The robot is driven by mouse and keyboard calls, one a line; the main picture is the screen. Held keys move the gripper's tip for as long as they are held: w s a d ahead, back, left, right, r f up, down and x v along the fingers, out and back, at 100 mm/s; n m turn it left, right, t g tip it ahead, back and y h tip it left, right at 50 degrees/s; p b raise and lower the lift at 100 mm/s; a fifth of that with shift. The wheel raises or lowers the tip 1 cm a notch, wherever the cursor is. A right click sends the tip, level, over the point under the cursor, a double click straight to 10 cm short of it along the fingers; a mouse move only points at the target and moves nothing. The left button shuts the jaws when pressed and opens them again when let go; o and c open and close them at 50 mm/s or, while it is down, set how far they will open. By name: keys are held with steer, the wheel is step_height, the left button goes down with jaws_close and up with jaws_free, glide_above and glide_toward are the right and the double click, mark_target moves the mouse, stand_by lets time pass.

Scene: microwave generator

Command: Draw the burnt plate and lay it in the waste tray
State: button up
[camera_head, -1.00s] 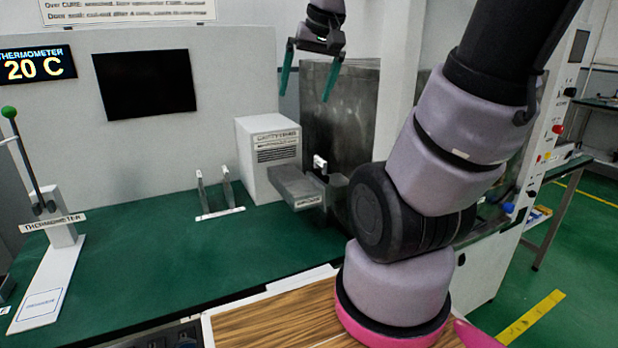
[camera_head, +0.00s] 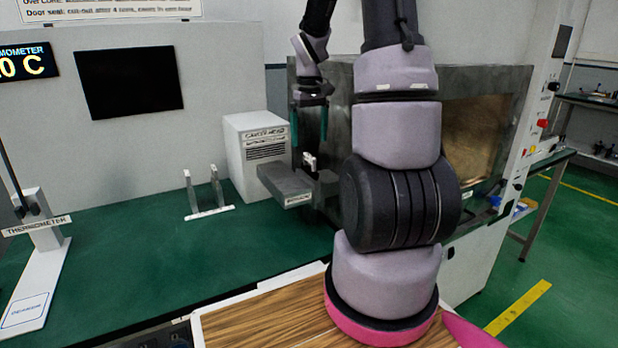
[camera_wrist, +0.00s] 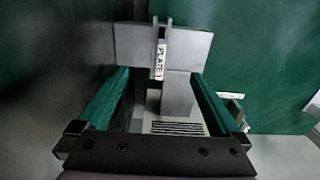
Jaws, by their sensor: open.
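My gripper (camera_head: 309,125) is open, its teal fingers pointing down above a small white tab (camera_head: 310,161) on the grey metal part beside the white cavity block. In the wrist view, a thin upright piece with a label that seems to read PLATE 1 (camera_wrist: 160,60) lies between and beyond the fingertips, apart from both. It stands at the grey box (camera_wrist: 195,45). How much of the plate is inside is hidden. Whether it is burnt cannot be told. I cannot identify a waste tray in either view.
The white block (camera_head: 248,150) stands left of the grey box with a small label (camera_head: 287,187). A two-post holder (camera_head: 210,212) and a thermometer stand (camera_head: 42,255) are on the green bench (camera_head: 150,260). A dark metal cabinet (camera_head: 455,75) rises behind my arm. The bench's middle is clear.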

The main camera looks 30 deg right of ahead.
mark_target(310, 155)
steer(key=shift+f, duration=0.15)
steer(key=shift+f, duration=4.4)
jaws_close()
steer(key=shift+r, duration=0.1)
steer(key=shift+r, duration=2.95)
